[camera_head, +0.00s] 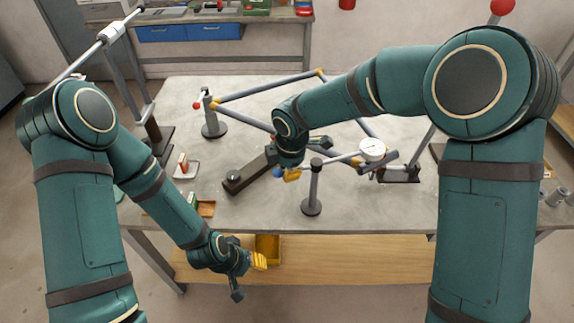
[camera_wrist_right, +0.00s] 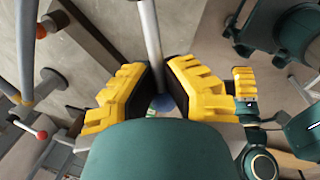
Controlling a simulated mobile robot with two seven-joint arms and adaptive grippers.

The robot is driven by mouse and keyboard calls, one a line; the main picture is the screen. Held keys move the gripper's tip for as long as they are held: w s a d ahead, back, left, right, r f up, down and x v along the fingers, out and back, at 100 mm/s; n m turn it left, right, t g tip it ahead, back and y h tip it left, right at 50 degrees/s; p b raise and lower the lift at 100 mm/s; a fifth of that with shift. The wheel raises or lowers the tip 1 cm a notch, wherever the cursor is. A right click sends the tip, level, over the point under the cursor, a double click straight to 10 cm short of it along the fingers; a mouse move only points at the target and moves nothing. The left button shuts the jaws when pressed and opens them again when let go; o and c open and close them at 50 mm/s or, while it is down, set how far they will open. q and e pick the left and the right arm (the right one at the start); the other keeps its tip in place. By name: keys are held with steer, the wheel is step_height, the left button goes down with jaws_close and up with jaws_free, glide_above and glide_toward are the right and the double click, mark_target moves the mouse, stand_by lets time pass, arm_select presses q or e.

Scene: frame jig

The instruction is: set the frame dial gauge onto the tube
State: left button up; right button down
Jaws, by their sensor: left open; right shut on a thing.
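The dial gauge (camera_head: 372,149) has a round white face and a silver rod (camera_head: 343,157) that runs left to my right gripper. My right gripper (camera_head: 292,174) is shut on this rod near its blue ball end (camera_head: 278,172). In the right wrist view the yellow fingers (camera_wrist_right: 157,85) close around the rod (camera_wrist_right: 150,40), with the blue ball (camera_wrist_right: 162,102) just behind. The gauge overlaps the blue-grey frame tubes (camera_head: 366,127) at the right; I cannot tell whether they touch. My left gripper (camera_head: 257,262) is open and empty, low in front of the table edge.
A stand (camera_head: 312,205) rises under the rod. Another stand (camera_head: 210,128) holds the frame's left corner. A brown block (camera_head: 245,176) lies beside my right gripper. A small white tray (camera_head: 186,171) sits at the left.

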steer(key=shift+s+f, duration=0.15)
stand_by(0.3)
steer(key=c, duration=1)
jaws_free()
steer(key=shift+r, duration=0.35)
steer(key=r, duration=0.3)
steer(key=s+r, duration=0.1)
steer(key=r, duration=0.3)
steer(key=s+r, duration=0.1)
steer(key=r, duration=0.3)
steer(key=shift+d+r, duration=0.15)
steer(key=shift+d, duration=0.25)
